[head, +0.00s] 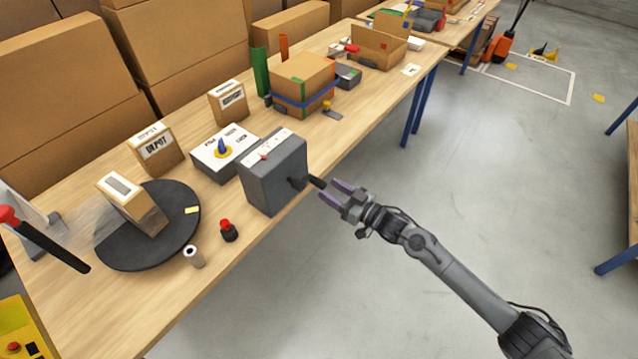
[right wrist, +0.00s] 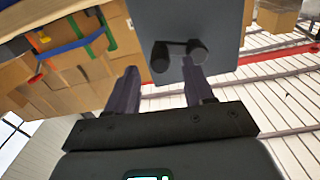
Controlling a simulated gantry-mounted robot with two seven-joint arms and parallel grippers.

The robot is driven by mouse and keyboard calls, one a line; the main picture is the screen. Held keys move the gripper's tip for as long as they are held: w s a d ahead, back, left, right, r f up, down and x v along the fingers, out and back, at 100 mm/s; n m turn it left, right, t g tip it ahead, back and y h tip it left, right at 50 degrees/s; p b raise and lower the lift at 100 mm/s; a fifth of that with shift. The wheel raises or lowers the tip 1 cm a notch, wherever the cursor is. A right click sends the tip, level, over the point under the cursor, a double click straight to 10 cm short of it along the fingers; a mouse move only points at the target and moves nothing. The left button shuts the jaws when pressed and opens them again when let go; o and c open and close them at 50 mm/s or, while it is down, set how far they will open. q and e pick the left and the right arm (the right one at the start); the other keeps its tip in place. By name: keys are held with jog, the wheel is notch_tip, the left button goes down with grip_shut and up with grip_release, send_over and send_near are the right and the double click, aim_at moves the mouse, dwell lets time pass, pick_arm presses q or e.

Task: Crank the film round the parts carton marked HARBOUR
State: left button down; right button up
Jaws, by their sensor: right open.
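A carton (head: 132,204) stands on the round black turntable (head: 140,256), with clear film stretched at its left; its marking is not readable. A grey crank box (head: 275,172) stands to the right, with a scale and red pointer on top. Its black crank handle (head: 314,182) sticks out toward my right gripper (head: 330,192). That gripper is open and empty, its fingertips close to the handle. In the right wrist view, the handle (right wrist: 180,50) lies just ahead of the spread fingers (right wrist: 160,72); I cannot tell whether they touch it. My left gripper is out of view.
A selector box (head: 222,155) with a blue knob, a carton marked DEPOT (head: 157,152) and another labelled carton (head: 228,103) stand behind. A red button (head: 228,230) and small white roll (head: 194,256) stand near the front edge. A strapped carton (head: 303,80) is farther along.

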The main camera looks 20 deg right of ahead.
aim_at(319, 180)
jog(key=shift+b+x, duration=0.45)
jog(key=shift+x, duration=2.2)
grip_shut()
jog(key=r+n+p, duration=0.1)
jog(key=n, duration=0.1)
jog(key=shift+w+r+n, duration=0.1)
jog(key=shift+r+n, duration=0.25)
jog(key=shift+n, duration=0.05)
jog(key=shift+r+n+p, duration=0.3)
jog(key=shift+r+n, duration=0.1)
jog(key=shift+n, duration=0.9)
